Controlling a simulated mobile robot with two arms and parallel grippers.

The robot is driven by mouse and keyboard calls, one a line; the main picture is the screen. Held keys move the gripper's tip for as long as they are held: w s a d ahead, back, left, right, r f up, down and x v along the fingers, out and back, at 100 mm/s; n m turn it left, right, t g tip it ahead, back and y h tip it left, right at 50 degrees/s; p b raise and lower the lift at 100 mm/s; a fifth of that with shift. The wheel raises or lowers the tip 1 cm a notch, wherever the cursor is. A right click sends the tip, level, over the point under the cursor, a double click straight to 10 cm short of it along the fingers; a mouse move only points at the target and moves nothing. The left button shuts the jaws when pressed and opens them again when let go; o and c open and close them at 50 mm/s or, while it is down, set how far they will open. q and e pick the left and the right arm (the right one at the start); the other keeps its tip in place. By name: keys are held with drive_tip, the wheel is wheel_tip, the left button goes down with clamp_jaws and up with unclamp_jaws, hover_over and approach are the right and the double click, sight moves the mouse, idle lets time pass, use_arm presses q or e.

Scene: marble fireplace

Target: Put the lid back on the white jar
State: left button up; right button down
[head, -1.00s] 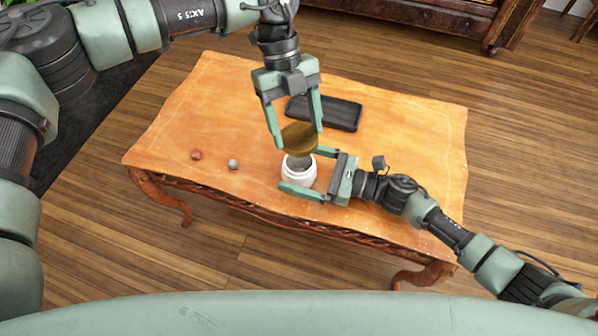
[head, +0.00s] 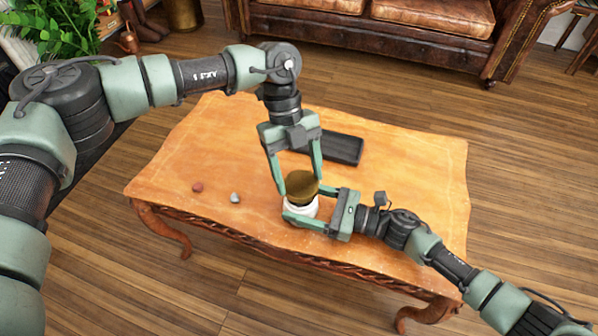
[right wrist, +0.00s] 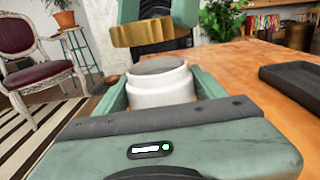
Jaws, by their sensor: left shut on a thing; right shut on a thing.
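The white jar (head: 302,209) stands upright near the front edge of the wooden table. It also shows in the right wrist view (right wrist: 160,88), where its top looks grey. My right gripper (head: 307,203) is shut on the jar's sides, reaching in from the right. The brass-coloured lid (head: 301,184) is held by my left gripper (head: 298,186), which comes from above and is shut on it. In the right wrist view the lid (right wrist: 145,32) is above the jar, slightly tilted and offset to the left, with a gap between them.
A black tray (head: 342,148) lies on the table (head: 215,150) behind the grippers. A reddish small object (head: 197,187) and a grey one (head: 235,197) lie left of the jar. The table's left part is mostly clear. A leather sofa (head: 400,35) stands behind.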

sight(311, 211)
use_arm(q)
drive_tip(key=shift+f, duration=0.4)
drive_tip(key=shift+f, duration=0.9)
drive_tip(key=shift+f, duration=0.55)
idle(0.3)
